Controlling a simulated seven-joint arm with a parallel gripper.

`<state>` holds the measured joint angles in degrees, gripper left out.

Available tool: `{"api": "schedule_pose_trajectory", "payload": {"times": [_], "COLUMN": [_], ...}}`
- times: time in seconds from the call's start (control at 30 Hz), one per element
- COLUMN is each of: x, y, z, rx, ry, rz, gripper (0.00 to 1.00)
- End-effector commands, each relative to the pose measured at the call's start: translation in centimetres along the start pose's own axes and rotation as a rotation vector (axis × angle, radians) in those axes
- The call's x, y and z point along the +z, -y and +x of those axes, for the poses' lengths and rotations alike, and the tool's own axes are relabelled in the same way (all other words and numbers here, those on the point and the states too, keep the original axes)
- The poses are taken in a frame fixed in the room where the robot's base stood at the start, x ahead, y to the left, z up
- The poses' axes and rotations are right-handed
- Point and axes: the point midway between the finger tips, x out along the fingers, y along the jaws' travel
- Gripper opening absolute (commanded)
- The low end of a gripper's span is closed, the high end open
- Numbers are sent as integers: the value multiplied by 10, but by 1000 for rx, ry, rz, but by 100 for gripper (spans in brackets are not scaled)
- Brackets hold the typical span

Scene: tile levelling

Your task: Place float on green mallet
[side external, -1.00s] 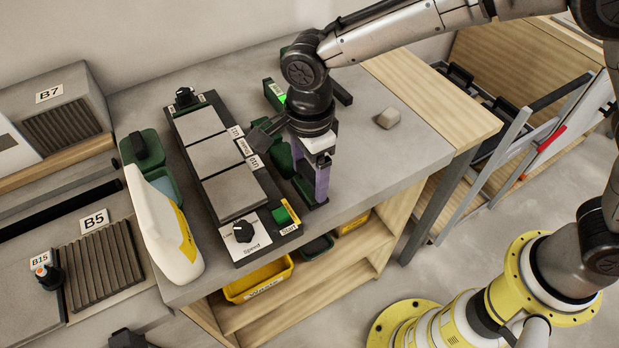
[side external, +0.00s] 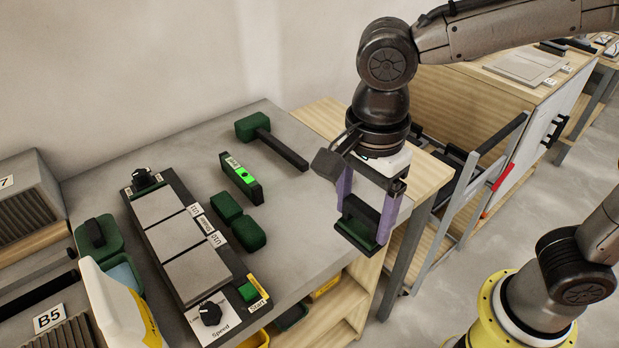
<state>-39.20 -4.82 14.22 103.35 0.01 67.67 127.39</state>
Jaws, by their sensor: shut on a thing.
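The green mallet (side external: 253,125) lies on the grey bench near the back wall, its dark handle pointing toward the lower right. My gripper (side external: 366,212) is at the right of the bench, its purple fingers shut on the float. The float (side external: 356,238) has a dark handle between the fingers and a green edge underneath. It appears held above the bench's right edge, to the right of and nearer than the mallet, clear of it. Nothing rests on the mallet.
A level with a lit green display (side external: 243,176) stands near the mallet handle. Two green blocks (side external: 226,207) lie beside the tile unit (side external: 183,235). A white bottle (side external: 112,305) and a green tub (side external: 98,240) are at the left. Bench between level and gripper is clear.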

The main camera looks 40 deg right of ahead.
Motion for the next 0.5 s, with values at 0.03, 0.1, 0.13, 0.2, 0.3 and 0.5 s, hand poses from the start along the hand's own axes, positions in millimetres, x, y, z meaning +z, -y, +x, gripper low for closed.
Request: {"api": "schedule_pose_trajectory", "payload": {"times": [0.03, 0.1, 0.13, 0.2, 0.3, 0.5], "x": [0, -5, -9, -20, -44, -99], "y": [10, 28, 37, 61, 95, 147], "z": [-8, -17, -21, -28, -36, -41], "rx": [-8, -10, -11, -13, -15, -18], "ry": [6, 7, 8, 9, 10, 11], "rz": [4, 29, 45, 91, 169, 323], "gripper": [2, 2, 2, 2, 2, 2]}}
